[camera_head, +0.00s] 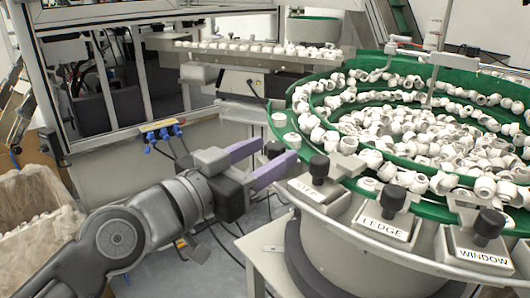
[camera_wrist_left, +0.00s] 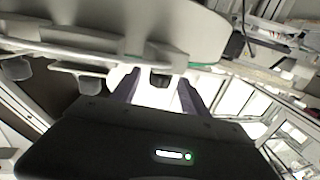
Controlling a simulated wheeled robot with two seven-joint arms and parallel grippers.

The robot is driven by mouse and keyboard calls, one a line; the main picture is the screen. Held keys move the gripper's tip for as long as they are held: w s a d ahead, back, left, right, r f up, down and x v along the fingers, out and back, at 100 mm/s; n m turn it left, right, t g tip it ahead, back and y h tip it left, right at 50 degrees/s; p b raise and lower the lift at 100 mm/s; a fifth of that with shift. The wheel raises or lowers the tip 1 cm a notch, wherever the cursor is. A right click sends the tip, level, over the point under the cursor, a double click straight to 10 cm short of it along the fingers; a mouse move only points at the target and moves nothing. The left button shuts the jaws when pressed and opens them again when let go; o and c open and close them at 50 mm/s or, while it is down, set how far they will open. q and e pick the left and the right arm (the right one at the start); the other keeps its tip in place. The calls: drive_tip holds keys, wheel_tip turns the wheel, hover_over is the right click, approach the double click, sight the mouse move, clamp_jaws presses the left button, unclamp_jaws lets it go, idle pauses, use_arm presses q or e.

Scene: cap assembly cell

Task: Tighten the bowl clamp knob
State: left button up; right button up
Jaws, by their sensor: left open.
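My left gripper (camera_head: 277,151) has two purple fingers spread apart at the left side of the bowl. A small dark knob (camera_head: 273,149) shows between the fingertips, partly hidden by them. In the left wrist view my gripper (camera_wrist_left: 159,78) is open, and a dark knob (camera_wrist_left: 161,80) appears between the fingers, below the bowl's rim (camera_wrist_left: 120,45). I cannot tell whether either finger touches it. The green-rimmed feeder bowl (camera_head: 440,212) holds many white caps. My right gripper is not in view.
Black knobs stand on labelled plates along the bowl's front: one by my finger (camera_head: 319,167), one at LEDGE (camera_head: 392,198), one at WINDOW (camera_head: 488,223). A framed machine (camera_head: 110,75) stands behind.

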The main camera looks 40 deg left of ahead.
use_arm(q)
drive_tip(key=shift+c, duration=0.3)
clamp_jaws()
idle(0.3)
